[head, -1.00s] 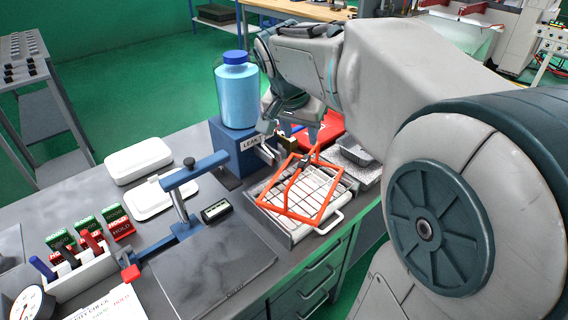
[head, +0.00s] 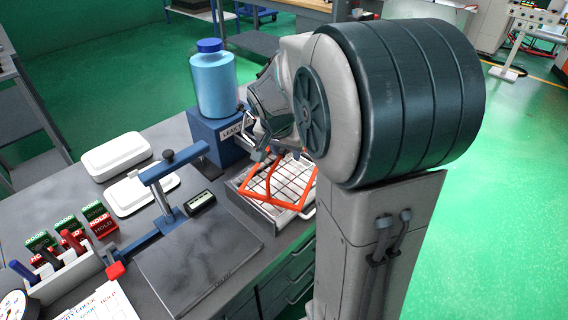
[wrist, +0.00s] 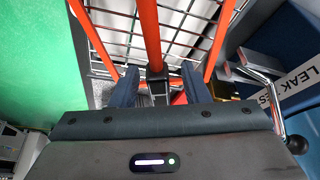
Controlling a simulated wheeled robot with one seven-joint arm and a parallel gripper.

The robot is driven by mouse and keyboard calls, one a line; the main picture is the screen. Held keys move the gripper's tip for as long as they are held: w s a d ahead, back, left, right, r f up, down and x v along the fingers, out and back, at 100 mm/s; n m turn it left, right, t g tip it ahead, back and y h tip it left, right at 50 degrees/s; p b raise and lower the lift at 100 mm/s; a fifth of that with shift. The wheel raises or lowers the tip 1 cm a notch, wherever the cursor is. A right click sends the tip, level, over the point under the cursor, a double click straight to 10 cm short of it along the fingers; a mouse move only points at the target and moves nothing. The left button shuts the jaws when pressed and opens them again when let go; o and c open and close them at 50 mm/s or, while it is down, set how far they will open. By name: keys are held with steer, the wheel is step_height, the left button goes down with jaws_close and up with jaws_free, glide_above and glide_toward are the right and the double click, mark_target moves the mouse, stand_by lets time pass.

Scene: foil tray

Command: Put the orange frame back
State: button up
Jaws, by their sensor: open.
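The orange frame (head: 272,200) is at the wire grid (head: 284,187) over a shallow grey tray at the right edge of the bench; whether it sits flat is unclear. Its bars, with a thicker middle bar, run away from me in the wrist view (wrist: 150,35). My gripper (wrist: 160,82) is open, its two blue fingers on either side of a small black block at the near end of the middle bar. A gap shows between fingers and block. In the head view my arm hides most of the gripper and the frame's far side.
A blue box labelled LEAK (head: 222,139) carries a blue bottle (head: 213,85) just left of the gripper; a metal lever with a dark knob (wrist: 297,144) is close on the right in the wrist view.

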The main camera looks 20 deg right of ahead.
jaws_close()
stand_by(0.3)
